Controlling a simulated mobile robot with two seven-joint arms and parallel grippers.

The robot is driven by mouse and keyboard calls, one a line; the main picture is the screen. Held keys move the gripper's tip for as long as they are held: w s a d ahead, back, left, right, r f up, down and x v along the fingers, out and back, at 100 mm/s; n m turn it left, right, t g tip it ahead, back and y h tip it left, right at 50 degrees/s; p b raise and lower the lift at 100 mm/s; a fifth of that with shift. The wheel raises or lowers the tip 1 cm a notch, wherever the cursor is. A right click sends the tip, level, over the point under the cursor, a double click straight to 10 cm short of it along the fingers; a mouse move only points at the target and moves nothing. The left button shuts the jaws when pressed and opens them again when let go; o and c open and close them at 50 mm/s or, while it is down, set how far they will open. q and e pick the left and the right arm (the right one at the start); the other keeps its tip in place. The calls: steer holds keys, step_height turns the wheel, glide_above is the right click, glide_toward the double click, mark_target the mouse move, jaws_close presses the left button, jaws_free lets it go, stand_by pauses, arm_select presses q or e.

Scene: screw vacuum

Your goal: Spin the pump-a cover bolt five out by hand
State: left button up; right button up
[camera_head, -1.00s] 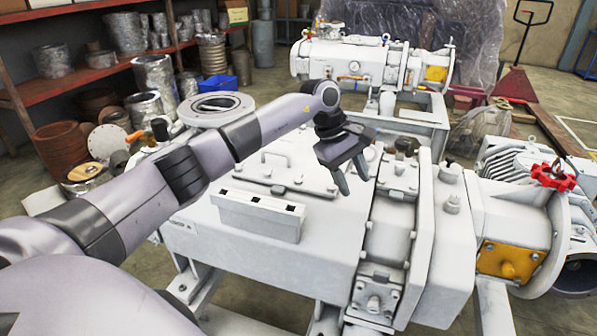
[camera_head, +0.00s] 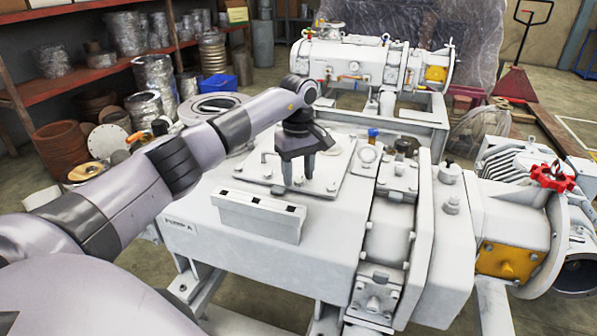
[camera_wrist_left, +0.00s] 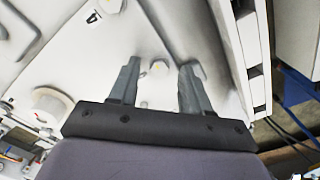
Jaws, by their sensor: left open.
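Pump A (camera_head: 290,255) is the white machine in front, with "PUMP A" lettered on its side. A flat cover plate (camera_head: 335,160) with a handle lies on its top. My left gripper (camera_head: 298,184) points down over the near part of the cover, fingers apart and empty. In the left wrist view, a small bolt head (camera_wrist_left: 158,69) shows between the fingers (camera_wrist_left: 158,70). Another bolt head lies close by the right finger. I cannot read a number at the bolts. My right gripper is not in view.
A white box with dark square openings (camera_head: 258,215) sits on the pump in front of the cover. Valve blocks (camera_head: 395,180) stand to the right, with a red handwheel (camera_head: 552,177) beyond. A second pump (camera_head: 350,62) stands behind. Shelves line the left.

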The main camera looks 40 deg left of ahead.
arm_select(q)
steer(key=shift+f, duration=0.15)
jaws_close()
steer(key=shift+n, duration=0.3)
